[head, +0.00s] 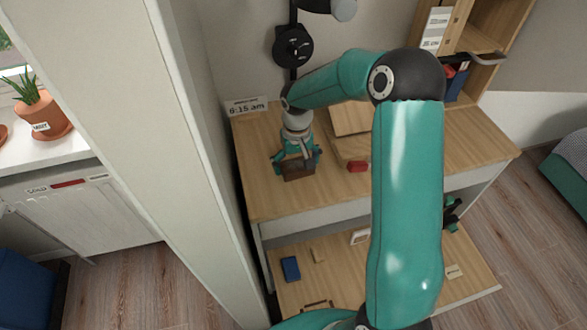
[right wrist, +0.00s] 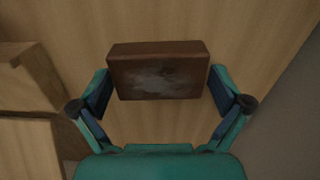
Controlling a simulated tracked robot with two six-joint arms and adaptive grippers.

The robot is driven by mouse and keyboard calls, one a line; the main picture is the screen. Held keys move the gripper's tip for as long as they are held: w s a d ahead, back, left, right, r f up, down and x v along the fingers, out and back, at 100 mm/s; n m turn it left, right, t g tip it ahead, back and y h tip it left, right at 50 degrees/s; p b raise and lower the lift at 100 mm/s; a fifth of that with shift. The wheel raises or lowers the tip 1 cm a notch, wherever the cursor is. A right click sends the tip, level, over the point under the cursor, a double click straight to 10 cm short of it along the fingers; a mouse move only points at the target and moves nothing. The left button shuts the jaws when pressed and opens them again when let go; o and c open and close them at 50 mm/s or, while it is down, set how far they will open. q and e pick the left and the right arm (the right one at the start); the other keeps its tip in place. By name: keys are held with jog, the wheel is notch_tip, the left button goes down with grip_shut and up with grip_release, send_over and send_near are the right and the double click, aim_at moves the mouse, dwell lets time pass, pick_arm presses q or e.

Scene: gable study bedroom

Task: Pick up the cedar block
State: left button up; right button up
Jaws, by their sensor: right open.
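The cedar block (head: 298,170) is a dark brown box on the wooden desktop, near its left end. It also shows in the right wrist view (right wrist: 157,72), with a greyish worn patch on its face. My right gripper (head: 297,158) is over the block at the desk. In the right wrist view, its open fingers (right wrist: 158,90) stand one on each side of the block, close to its ends. I cannot tell whether either finger touches it.
A small red item (head: 357,166) lies right of the block, near a wooden stand (head: 350,148). A clock sign (head: 246,107) stands at the desk's back left. A pale wall post (head: 190,150) rises close left. A lower shelf holds a blue item (head: 291,268).

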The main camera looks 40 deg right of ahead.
jog(key=shift+c, duration=0.3)
jog(key=c, duration=0.8)
